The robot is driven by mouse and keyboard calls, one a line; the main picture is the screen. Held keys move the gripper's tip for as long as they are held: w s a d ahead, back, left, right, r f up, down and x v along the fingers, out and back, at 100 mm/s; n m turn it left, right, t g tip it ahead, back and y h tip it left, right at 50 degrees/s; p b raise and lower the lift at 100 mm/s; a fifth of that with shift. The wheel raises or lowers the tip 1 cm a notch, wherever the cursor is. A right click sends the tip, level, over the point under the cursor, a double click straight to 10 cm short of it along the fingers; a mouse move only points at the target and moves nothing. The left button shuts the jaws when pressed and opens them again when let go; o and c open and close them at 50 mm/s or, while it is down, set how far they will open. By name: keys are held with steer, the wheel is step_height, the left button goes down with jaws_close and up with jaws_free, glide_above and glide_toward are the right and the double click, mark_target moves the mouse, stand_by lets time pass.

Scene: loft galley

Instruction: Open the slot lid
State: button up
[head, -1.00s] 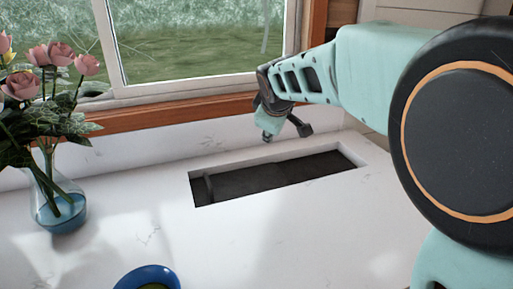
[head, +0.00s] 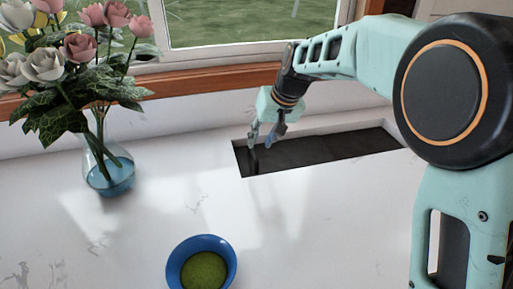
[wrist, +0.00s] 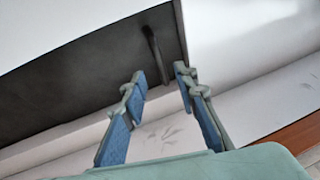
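The slot lid (head: 320,150) is a dark flat panel set in a long rectangular recess in the white counter. It looks shut across the recess. Its slim dark bar handle (wrist: 154,55) stands near one end, the left end in the head view, where the fingers partly hide it. My gripper (head: 261,144) points down over that left end. In the wrist view my gripper (wrist: 160,72) is open, its two blue-padded fingers apart with nothing between them. The handle lies just beyond the fingertips, roughly in line with the gap. I cannot tell whether they touch.
A glass vase (head: 108,172) of roses stands on the counter to the left of the slot. A blue bowl (head: 203,263) with green contents is at the front. A wooden window sill (head: 190,83) runs behind. The counter between bowl and slot is clear.

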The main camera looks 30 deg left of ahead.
mark_target(254, 152)
steer(key=shift+x, duration=2.75)
jaws_close()
steer(key=shift+w, duration=0.1)
